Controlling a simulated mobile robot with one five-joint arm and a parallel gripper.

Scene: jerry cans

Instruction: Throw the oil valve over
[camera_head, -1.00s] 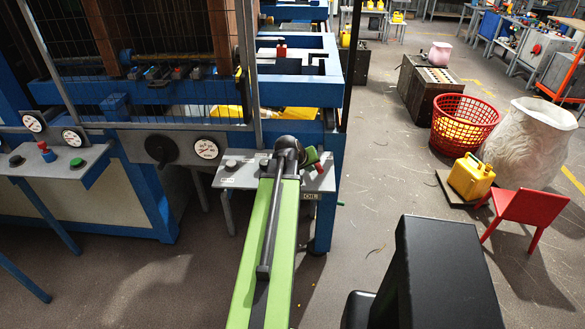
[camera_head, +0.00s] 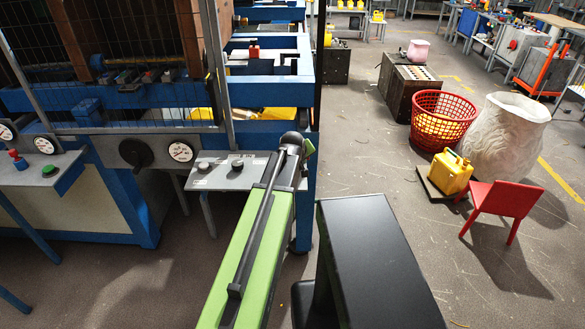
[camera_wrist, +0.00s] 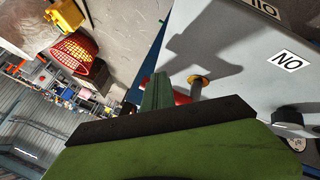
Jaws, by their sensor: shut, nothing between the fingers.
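In the wrist view, a grey panel fills the upper right, and a metal stem with a brass-coloured base (camera_wrist: 197,82) stands out of it. A red part (camera_wrist: 181,97), apparently the valve's handle, shows beside the stem and is partly hidden behind my green fingers. My gripper (camera_wrist: 157,90) is shut and empty, close to the red part; I cannot tell whether they touch. In the head view, only a green bit of my gripper (camera_head: 308,147) shows past my arm at the right end of the grey panel (camera_head: 256,180). The valve is hidden there.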

